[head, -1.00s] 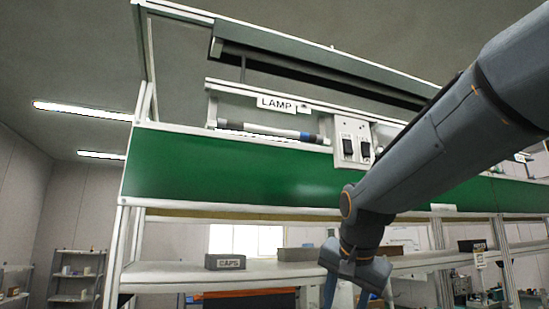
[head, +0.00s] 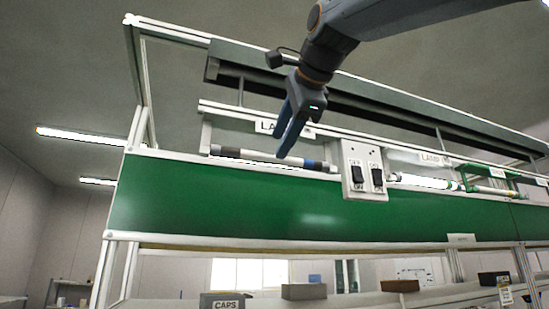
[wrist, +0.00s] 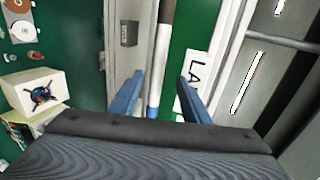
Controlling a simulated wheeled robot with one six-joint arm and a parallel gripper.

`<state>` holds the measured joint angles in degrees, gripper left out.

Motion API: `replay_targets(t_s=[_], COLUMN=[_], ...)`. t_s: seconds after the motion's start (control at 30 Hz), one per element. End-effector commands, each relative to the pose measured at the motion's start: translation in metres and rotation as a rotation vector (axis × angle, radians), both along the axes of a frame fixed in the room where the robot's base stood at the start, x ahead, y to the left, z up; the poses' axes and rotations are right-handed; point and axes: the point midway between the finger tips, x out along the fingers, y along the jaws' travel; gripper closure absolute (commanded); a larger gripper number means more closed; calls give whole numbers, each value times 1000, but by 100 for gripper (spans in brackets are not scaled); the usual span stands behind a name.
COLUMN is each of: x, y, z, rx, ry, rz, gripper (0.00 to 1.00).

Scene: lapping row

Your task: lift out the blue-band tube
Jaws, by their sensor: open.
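The blue-band tube (head: 255,158) lies along the lamp fixture above the green panel in the head view. It is white with a dark left end and a blue band near its right end. In the wrist view the tube (wrist: 163,65) runs up the picture between my fingers, with blue showing at its near end. My gripper (head: 283,153) is above and in front of the tube, fingers pointing down. Its fingers (wrist: 158,82) are apart on either side of the tube in the wrist view; contact cannot be told. The LAMP label (head: 267,127) is partly hidden by my gripper.
A switch plate (head: 364,170) with two rockers sits right of the tube. Farther right a lit tube (head: 425,181) and a green-banded one (head: 495,190) lie in the same row. A hood (head: 400,112) overhangs the fixture. A CAPS bin (head: 227,304) stands below.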

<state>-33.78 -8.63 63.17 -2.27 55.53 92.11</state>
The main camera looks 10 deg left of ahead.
Motion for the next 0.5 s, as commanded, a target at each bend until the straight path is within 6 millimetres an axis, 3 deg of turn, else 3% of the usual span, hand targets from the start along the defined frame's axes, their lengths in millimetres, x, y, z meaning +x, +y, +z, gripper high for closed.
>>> replay_targets(t_s=[0.27, 0.5], x=[30, 36], y=[17, 19], z=[-16, -19], rx=[-2, -1], ry=[0, -2], rz=[-1, -2], gripper=[57, 57])
